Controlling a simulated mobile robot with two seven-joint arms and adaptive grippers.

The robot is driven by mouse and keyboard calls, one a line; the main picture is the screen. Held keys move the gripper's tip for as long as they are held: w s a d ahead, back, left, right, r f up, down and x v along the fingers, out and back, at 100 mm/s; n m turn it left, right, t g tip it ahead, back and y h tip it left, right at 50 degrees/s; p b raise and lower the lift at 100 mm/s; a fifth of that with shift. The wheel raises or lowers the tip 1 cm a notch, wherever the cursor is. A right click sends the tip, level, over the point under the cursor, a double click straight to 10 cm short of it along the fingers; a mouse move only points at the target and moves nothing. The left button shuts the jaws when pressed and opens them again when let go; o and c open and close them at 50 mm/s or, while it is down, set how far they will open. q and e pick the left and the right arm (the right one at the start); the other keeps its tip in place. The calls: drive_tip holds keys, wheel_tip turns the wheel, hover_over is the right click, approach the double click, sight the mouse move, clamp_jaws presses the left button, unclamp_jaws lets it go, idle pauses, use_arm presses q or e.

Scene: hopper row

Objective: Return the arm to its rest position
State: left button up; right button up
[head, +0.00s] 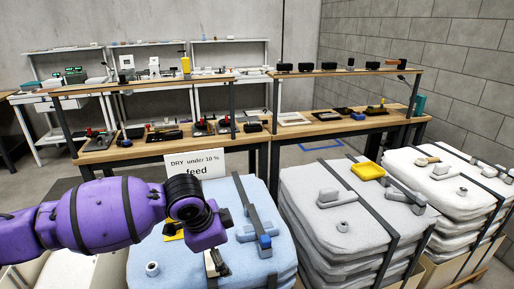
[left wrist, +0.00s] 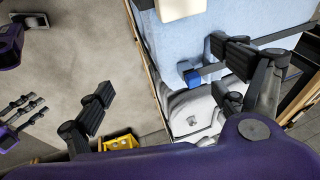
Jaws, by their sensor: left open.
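My left arm (head: 105,213) is purple and reaches in from the left in the head view, over the near side of the pale blue stack (head: 262,268). My left gripper (left wrist: 165,88) shows in the left wrist view with its two dark fingers wide apart and nothing between them. In the head view its fingers are mostly hidden by the wrist. Purple parts with dark finger-like bars (left wrist: 22,112) show at the left edge of the wrist view; they look like mine, but their jaw state is unclear.
A blue piece (head: 265,241) sits on the blue stack's strap. Grey stacks (head: 310,205) stand to the right, one with a yellow tray (head: 368,171). A sign (head: 195,164) and workbenches (head: 140,150) stand behind. A yellow crate (left wrist: 120,142) and open floor (left wrist: 80,60) show in the wrist view.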

use_arm(q)
drive_tip(key=d+f+n+t+h, duration=0.35)
drive_tip(key=d+t+h, duration=0.25)
drive_tip(key=d, duration=0.5)
drive_tip(key=s+a+f+n+y, duration=0.2)
drive_tip(key=s+a+f+n, duration=0.1)
drive_tip(key=s+a+f, duration=0.4)
drive_tip(key=s+a+f+n+y+p, duration=0.1)
drive_tip(key=s+a+f+n+y, duration=0.2)
drive_tip(key=s+a+f, duration=0.4)
drive_tip(key=s+a+f+n+y, duration=0.2)
drive_tip(key=s+a+f+n, duration=0.3)
drive_tip(key=s, duration=1.3)
wheel_tip(320, 180, down, 4)
drive_tip(key=shift+a+r+g+y+p, duration=0.1)
drive_tip(key=shift+a+g+y+p, duration=0.25)
drive_tip(key=shift+a, duration=0.75)
use_arm(e)
drive_tip(key=shift+w+a+r, duration=0.3)
drive_tip(key=shift+w+r, duration=0.25)
drive_tip(key=shift+r, duration=0.3)
use_arm(q)
drive_tip(key=shift+s, duration=0.1)
